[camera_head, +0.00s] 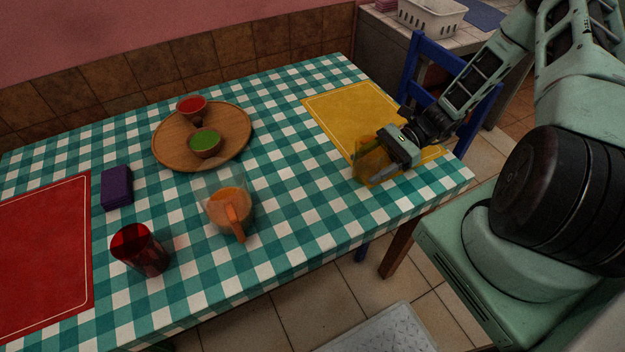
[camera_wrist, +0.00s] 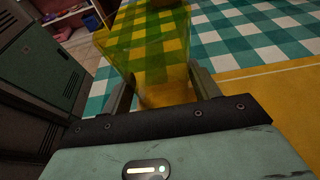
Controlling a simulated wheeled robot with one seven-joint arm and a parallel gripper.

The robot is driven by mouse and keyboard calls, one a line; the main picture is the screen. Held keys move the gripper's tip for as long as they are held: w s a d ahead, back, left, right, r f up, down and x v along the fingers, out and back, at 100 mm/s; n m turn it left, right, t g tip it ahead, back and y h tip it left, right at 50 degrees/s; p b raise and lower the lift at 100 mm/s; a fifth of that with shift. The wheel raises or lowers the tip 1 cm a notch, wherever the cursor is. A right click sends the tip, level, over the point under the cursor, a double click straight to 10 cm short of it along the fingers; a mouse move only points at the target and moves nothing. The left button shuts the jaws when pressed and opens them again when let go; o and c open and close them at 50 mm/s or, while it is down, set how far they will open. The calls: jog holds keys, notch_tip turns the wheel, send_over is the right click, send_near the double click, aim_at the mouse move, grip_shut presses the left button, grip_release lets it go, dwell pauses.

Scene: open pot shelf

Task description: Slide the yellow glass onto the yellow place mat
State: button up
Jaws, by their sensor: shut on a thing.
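The yellow glass (camera_head: 367,160) is see-through and stands at the near edge of the yellow place mat (camera_head: 350,110), at the right end of the table. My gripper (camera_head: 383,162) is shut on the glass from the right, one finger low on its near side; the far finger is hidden. In the wrist view, the glass (camera_wrist: 150,45) is between the two fingers (camera_wrist: 163,92). Checks show through it, and the mat (camera_wrist: 275,95) lies to the right and below. I cannot tell how much of the glass's base is over the mat.
A round wooden tray (camera_head: 235,125) holds a red bowl (camera_head: 192,107) and a green bowl (camera_head: 205,143). A red glass (camera_head: 140,249), purple napkin (camera_head: 116,188) and red mat (camera_head: 40,255) are farther left. A blue chair (camera_head: 412,65) stands behind.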

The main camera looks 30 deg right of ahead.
aim_at(383, 167)
jog(key=shift+d, duration=2.25)
jog(key=o, duration=0.8)
jog(key=shift+o, duration=0.2)
jog(key=b+v, duration=0.2)
jog(key=v, duration=1.5)
jog(key=shift+d+r+b, duration=0.1)
jog(key=shift+d+b, duration=0.05)
jog(key=shift+b, duration=0.25)
